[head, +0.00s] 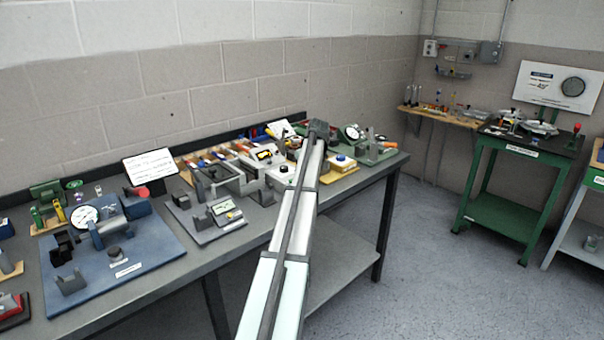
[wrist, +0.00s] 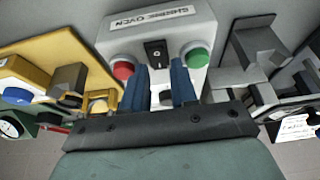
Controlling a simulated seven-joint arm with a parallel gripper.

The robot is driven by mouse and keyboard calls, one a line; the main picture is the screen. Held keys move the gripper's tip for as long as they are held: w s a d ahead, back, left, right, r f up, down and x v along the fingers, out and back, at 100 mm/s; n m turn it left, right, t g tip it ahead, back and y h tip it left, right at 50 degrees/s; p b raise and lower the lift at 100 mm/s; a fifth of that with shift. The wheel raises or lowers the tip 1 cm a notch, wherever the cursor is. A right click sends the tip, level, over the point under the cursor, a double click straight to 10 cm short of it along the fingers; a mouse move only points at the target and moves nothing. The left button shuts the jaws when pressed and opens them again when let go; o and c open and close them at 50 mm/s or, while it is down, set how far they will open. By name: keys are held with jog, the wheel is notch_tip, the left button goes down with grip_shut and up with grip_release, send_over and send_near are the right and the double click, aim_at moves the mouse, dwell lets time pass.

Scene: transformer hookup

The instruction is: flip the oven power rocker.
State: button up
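The oven control box (wrist: 175,30) fills the upper middle of the wrist view, pale grey with a label ending in "OVEN". Its black power rocker (wrist: 157,53) sits on the face between a red button (wrist: 123,69) and a green button (wrist: 196,56). My gripper (wrist: 159,73) has two blue fingers, apart with nothing seen between them. The fingertips are just below the rocker in this picture, one toward each side. I cannot tell whether they touch the box. In the head view my arm covers part of the bench, and I cannot make out the rocker there.
In the wrist view a yellow board (wrist: 62,58) with a blue button is left of the box, and grey fixtures (wrist: 250,50) stand close at right. In the head view the bench (head: 262,222) is crowded with devices.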

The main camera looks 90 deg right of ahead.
jog(key=shift+f, duration=0.2)
jog(key=shift+c, duration=0.4)
grip_shut()
